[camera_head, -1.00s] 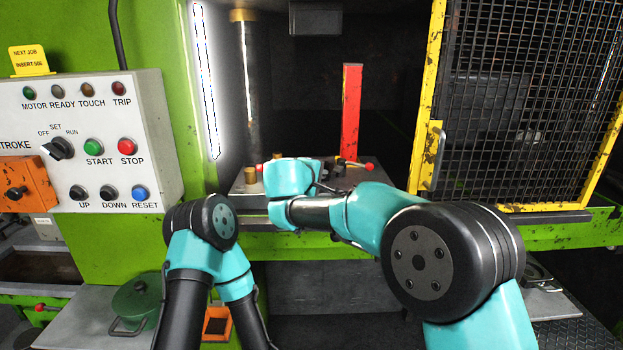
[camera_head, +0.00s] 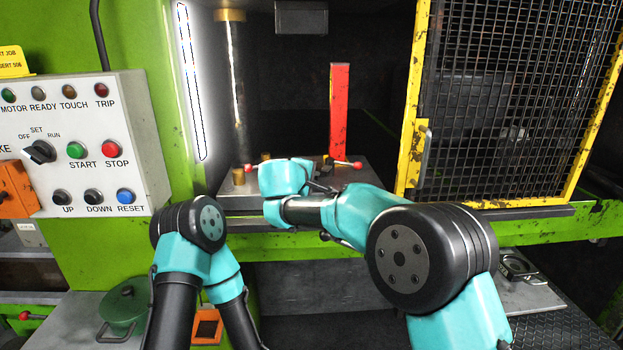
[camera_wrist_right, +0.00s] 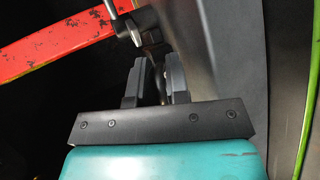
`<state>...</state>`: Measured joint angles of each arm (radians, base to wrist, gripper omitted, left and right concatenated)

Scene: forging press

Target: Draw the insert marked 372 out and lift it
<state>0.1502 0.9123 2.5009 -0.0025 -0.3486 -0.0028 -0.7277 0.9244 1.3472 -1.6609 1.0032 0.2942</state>
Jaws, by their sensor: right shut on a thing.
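My right arm reaches into the press opening in the head view. Its teal wrist hides most of the bolster plate (camera_head: 235,190) and whatever is at the fingertips there. In the right wrist view my right gripper (camera_wrist_right: 157,75) is shut on a narrow dark grey thing between its two fingers; its shape is mostly hidden. No mark 372 is readable in any view, so I cannot tell the insert apart by its number. My left arm shows at the lower left in the head view, but its gripper is not visible.
A red post (camera_head: 340,112) stands behind my right wrist, and it crosses the upper left of the right wrist view (camera_wrist_right: 60,45). Red-knobbed levers (camera_head: 357,165) flank the wrist. A yellow-framed mesh guard (camera_head: 510,100) is at the right, a control panel (camera_head: 85,150) at the left.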

